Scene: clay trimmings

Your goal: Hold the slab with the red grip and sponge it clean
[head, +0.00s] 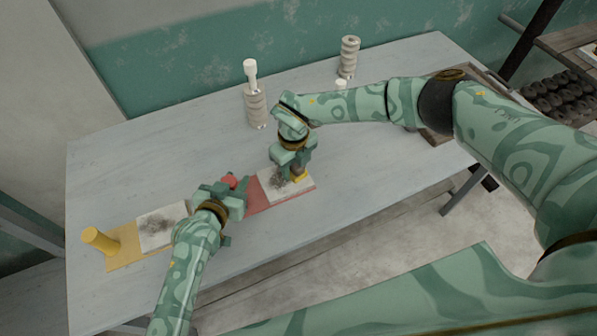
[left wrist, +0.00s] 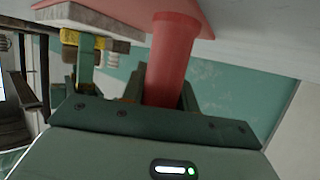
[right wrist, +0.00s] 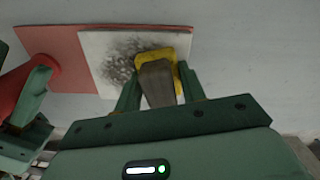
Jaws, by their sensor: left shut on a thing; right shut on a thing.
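The slab (right wrist: 94,47) is pale with a dark smudge, lying on a red board (right wrist: 45,38). The red grip (left wrist: 170,60) stands up from that board, and my left gripper (head: 232,190) is shut on it. My right gripper (head: 293,170) is shut on a sponge (right wrist: 155,60) with a yellow base and a brown upper part. The sponge is over the right part of the slab and looks in contact with it. The dark smudge (right wrist: 122,60) still shows beside the sponge. In the head view, the left gripper hides most of the red grip.
A second smudged slab (head: 160,226) lies on a yellow board (head: 125,252) with a yellow grip (head: 100,241) at the left. A stacked post with a white top (head: 255,100) and another stacked post (head: 348,57) stand at the back. The table's front right is clear.

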